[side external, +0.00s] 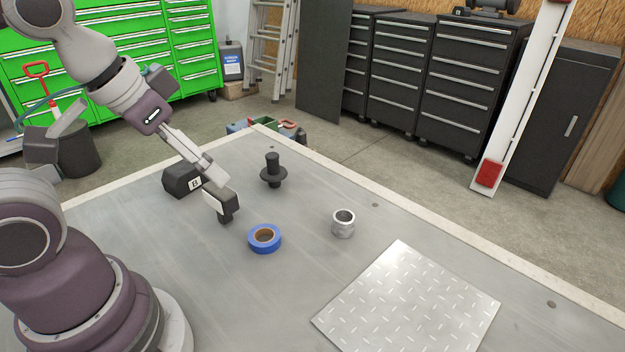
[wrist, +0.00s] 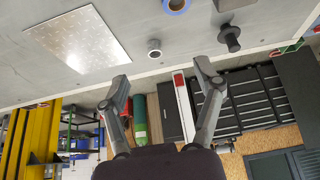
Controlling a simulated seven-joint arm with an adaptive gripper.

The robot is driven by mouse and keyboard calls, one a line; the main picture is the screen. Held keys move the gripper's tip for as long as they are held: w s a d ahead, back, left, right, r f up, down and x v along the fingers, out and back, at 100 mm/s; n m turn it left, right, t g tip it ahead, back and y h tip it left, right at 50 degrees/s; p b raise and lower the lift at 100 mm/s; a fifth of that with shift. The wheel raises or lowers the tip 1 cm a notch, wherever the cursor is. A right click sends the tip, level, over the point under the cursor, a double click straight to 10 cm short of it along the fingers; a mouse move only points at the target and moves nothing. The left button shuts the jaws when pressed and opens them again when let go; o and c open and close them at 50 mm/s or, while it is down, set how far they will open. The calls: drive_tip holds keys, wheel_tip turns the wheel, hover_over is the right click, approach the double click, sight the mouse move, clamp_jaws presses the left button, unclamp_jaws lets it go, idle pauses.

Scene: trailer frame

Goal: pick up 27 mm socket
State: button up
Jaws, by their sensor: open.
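The socket, a short silver metal cylinder (side external: 343,223), stands upright on the grey table, open end up. It also shows in the wrist view (wrist: 154,50), beyond the fingertips and between their lines. My gripper (side external: 222,207) is open and empty, left of the socket in the side view and well apart from it. In the wrist view its two fingers (wrist: 161,72) are spread wide with nothing between them. The size marking on the socket cannot be read.
A blue tape roll (side external: 264,246) lies between my gripper and the socket in the side view. A black flanged part (side external: 273,171) and a black block (side external: 180,181) stand behind. A tread plate (side external: 408,302) lies front right. The table around the socket is clear.

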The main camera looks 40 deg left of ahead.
drive_tip(key=g, duration=0.1)
approach(343, 216)
drive_tip(key=x, duration=0.5)
drive_tip(key=shift+s+a+f, duration=0.1)
drive_tip(key=shift+s+a, duration=0.05)
drive_tip(key=shift+a, duration=0.05)
drive_tip(key=x, duration=0.6)
drive_tip(key=shift+d, duration=0.25)
drive_tip(key=c, duration=1.3)
